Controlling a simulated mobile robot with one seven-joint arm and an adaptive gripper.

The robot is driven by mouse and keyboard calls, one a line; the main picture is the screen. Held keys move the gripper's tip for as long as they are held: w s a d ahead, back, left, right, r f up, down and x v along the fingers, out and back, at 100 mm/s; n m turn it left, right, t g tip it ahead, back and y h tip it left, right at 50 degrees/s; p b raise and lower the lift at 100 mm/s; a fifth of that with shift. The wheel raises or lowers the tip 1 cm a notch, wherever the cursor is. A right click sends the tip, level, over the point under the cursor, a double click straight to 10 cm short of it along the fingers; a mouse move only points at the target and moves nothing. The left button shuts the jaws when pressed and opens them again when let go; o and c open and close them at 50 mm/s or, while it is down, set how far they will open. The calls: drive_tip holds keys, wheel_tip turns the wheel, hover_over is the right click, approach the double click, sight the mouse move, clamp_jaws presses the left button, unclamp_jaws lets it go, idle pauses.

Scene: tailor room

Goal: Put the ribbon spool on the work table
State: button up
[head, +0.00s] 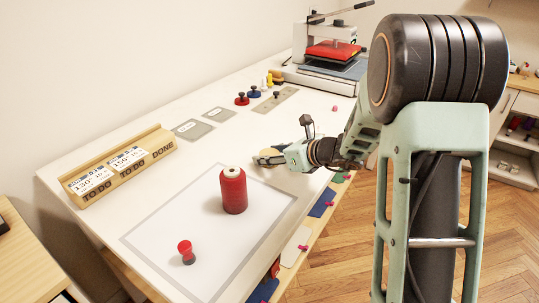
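A red spool (233,190) with a pale top stands upright on the white work table (95,208), inside a grey outlined square. It looks like the ribbon spool, but I cannot make out its winding. My gripper (284,141) is behind and to the right of it, over the table's right edge side, apart from the spool. Its fingers look spread, one pointing up and one to the left, with nothing clearly held. A small tan patch beside the left finger is too small to identify.
A small red knobbed piece (185,249) stands front left in the square. A wooden card holder (120,165) is at the left. Grey plates (192,130), red and blue knobs and a heat press (325,55) are farther back. Free tabletop surrounds the spool.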

drive_tip(key=shift+o, duration=1.3)
drive_tip(key=shift+r, duration=0.15)
drive_tip(key=shift+s+d+r, duration=0.15)
drive_tip(key=shift+d+r, duration=0.05)
drive_tip(key=p+v, duration=0.1)
drive_tip(key=v, duration=1)
drive_tip(key=shift+s+d+p, duration=0.2)
drive_tip(key=shift+p, duration=0.1)
drive_tip(key=shift+a+r, duration=0.1)
